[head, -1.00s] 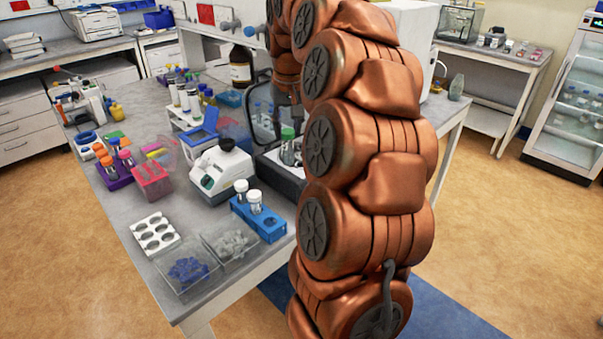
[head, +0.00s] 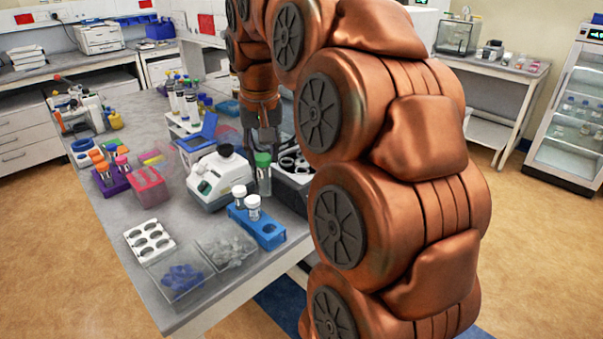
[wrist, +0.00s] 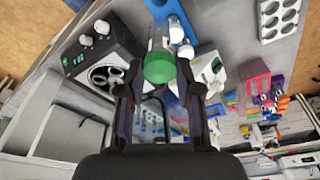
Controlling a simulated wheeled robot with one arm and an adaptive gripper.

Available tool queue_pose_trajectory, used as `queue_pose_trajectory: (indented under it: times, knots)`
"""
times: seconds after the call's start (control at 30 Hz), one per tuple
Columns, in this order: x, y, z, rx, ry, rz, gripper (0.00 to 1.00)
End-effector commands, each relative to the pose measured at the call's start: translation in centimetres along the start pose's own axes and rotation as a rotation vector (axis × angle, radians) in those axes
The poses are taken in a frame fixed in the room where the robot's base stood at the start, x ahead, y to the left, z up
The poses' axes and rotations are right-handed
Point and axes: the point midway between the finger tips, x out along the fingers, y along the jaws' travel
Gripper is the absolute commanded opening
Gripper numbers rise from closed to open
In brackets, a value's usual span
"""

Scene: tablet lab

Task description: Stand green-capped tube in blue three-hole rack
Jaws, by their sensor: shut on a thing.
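The green-capped tube (head: 264,180) hangs about upright in my gripper (head: 263,146), which is shut on it near the green cap. In the wrist view, the cap (wrist: 160,69) lies between the fingers of my gripper (wrist: 160,90), with the clear tube body beyond it. The blue three-hole rack (head: 270,239) stands near the table's front edge, below and in front of the tube. Two white-capped tubes (head: 253,208) stand in it, and its hole at the right end looks empty. The rack is partly hidden in the wrist view (wrist: 158,8).
A white instrument with a black knob (head: 213,178) stands left of the held tube. A dark machine with round openings (wrist: 104,62) is beside the tube. A white rack (head: 150,242) and clear bins (head: 183,279) lie left of the blue rack. My arm hides the right side.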

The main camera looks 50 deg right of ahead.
Motion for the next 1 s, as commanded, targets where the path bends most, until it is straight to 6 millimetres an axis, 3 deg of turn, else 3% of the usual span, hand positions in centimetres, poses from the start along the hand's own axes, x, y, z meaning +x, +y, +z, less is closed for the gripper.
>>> queue_pose_trajectory:
  times: [0.23, 0.6, 1.0]
  knots:
    - [0.6, 0.0, 0.1, 0.000, 0.000, 0.000, 0.12]
    - [4.1, 0.0, 0.8, 0.000, -0.001, 0.000, 0.12]
    - [4.4, 0.0, 0.9, 0.000, 0.000, 0.000, 0.12]
